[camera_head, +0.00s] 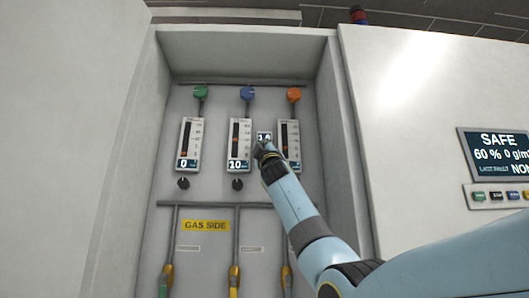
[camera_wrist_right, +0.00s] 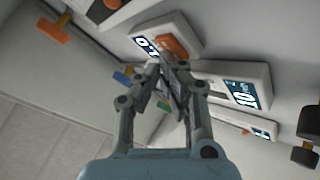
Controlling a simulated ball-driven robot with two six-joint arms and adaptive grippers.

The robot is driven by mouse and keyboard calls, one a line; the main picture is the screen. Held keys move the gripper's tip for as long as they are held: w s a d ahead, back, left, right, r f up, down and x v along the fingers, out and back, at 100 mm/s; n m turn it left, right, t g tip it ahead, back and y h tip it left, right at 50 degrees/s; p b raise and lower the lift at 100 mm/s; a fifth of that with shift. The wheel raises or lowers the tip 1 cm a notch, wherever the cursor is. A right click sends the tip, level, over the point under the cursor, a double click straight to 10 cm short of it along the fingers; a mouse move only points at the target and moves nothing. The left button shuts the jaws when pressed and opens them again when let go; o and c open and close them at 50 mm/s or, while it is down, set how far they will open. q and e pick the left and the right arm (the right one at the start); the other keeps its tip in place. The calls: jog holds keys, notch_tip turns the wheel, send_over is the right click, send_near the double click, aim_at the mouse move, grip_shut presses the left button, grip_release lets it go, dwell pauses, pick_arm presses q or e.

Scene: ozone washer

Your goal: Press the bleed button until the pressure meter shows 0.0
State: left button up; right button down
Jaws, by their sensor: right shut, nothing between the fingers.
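A small pressure meter (camera_head: 264,136) is on the back wall of the gas panel, between the middle and right flow meters. It also shows in the right wrist view (camera_wrist_right: 147,44), turned over, and its display seems to read 1.0. An orange button (camera_wrist_right: 180,47) sits on the same box; I take it for the bleed button. My right gripper (camera_head: 263,150) is shut and empty, fingertips at the meter's lower part. In the right wrist view the fingertips (camera_wrist_right: 172,62) overlap the button's edge; I cannot tell whether they touch it. My left gripper is not in view.
The left flow meter (camera_head: 190,144) reads 0 and the middle one (camera_head: 239,145) reads 10. My right arm partly hides the right flow meter (camera_head: 290,139). Black knobs (camera_head: 237,184) and coloured valves (camera_head: 247,93) surround them. The recess's side walls (camera_head: 345,150) stand close by.

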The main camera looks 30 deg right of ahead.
jog(key=shift+w+d+b, duration=0.1)
jog(key=shift+w+b, duration=0.1)
jog(key=shift+b, duration=0.2)
dwell(0.3)
jog(key=shift+s+a+p, duration=0.35)
jog(key=shift+s+p, duration=0.35)
jog(key=shift+p, duration=0.45)
jog(key=s+a+p, duration=0.1)
jog(key=s+p, duration=0.1)
jog(key=s+a+p, duration=0.1)
jog(key=s+p, duration=0.1)
jog(key=shift+s+a, duration=0.1)
jog(key=shift+a, duration=0.25)
